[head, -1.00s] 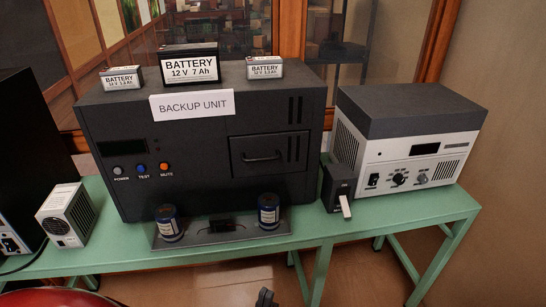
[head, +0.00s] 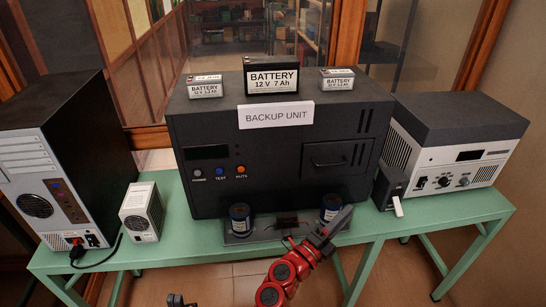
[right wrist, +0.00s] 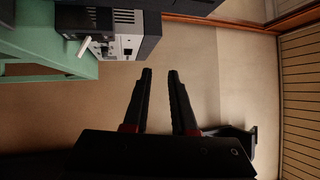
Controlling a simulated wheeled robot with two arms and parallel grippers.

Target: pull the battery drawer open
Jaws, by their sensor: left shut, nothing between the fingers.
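The backup unit (head: 275,165) is a large dark box on the green table. Its battery drawer (head: 338,160) is the panel at the right of its front, with a dark bar handle (head: 328,163); it looks closed. My right gripper (head: 336,222) is in front of and below the drawer, near the plate at the table edge, apart from the handle. The right wrist view shows its two fingers (right wrist: 160,73) apart with nothing between them. My left gripper (head: 178,300) shows only at the bottom edge of the head view, shut and empty, well away from the drawer.
A metal plate (head: 262,237) with two blue cylinders (head: 240,217) lies before the unit. Three batteries (head: 272,76) stand on top. A small dark device (head: 390,187) and a white-fronted instrument (head: 455,155) are at right; a computer tower (head: 60,160) and small white box (head: 142,210) at left.

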